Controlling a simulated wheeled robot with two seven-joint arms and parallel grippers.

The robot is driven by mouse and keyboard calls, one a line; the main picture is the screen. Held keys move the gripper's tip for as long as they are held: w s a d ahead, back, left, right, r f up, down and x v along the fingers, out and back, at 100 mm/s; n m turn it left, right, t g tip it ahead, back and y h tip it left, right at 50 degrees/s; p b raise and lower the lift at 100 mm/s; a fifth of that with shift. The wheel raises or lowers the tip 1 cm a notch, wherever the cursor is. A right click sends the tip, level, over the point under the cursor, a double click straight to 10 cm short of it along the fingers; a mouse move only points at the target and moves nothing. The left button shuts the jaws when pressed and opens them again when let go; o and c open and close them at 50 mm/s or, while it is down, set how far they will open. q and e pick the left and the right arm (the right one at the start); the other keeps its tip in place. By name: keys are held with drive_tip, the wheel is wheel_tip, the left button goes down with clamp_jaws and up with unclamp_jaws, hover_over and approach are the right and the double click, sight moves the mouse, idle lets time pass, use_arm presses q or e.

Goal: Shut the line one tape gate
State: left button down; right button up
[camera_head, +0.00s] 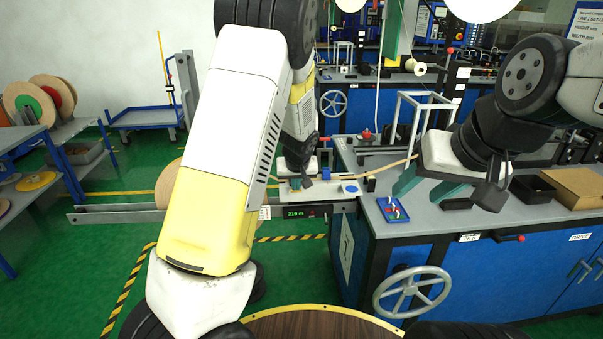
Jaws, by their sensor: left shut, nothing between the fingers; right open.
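A small pale plate assembly (328,191) with a blue round knob (350,189) stands at the left end of the workbench, and I take it to be the tape gate area. A tan tape (388,168) runs from it to the right. My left gripper (297,184) is shut and empty, at the assembly's left part. It hides that part, and I cannot tell whether it touches it or how the gate stands. My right gripper (426,188) has teal fingers apart, open and empty above the bench, right of the assembly.
A green number display (296,212) sits below the assembly. A handwheel (412,291) is on the bench front. A black box (531,189) and a cardboard box (574,187) stand at right.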

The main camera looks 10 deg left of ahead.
use_arm(q)
drive_tip(key=shift+s+f, duration=0.3)
drive_tip(key=shift+f, duration=0.45)
drive_tip(key=shift+s+f, duration=0.3)
drive_tip(key=shift+f, duration=0.4)
use_arm(e)
drive_tip(key=shift+s, duration=0.35)
use_arm(q)
drive_tip(key=shift+d, duration=0.1)
wheel_tip(320, 180, up, 5)
drive_tip(key=s+d+f, duration=0.1)
drive_tip(key=s+d, duration=0.1)
drive_tip(key=s, duration=0.6)
drive_tip(key=s+a+r+m+h, duration=0.1)
drive_tip(key=s+a+r, duration=0.1)
drive_tip(key=s+r, duration=0.8)
drive_tip(key=s+a+r+m+h, duration=0.1)
drive_tip(key=s+a+r+h, duration=0.1)
drive_tip(key=s+r, duration=0.9)
drive_tip(key=s+a, duration=0.1)
drive_tip(key=s, duration=0.2)
drive_tip(key=shift+s+r+m+t, duration=0.15)
drive_tip(key=shift+r+m+t, duration=0.15)
drive_tip(key=shift+m, duration=0.1)
use_arm(e)
drive_tip(key=shift+d, duration=0.3)
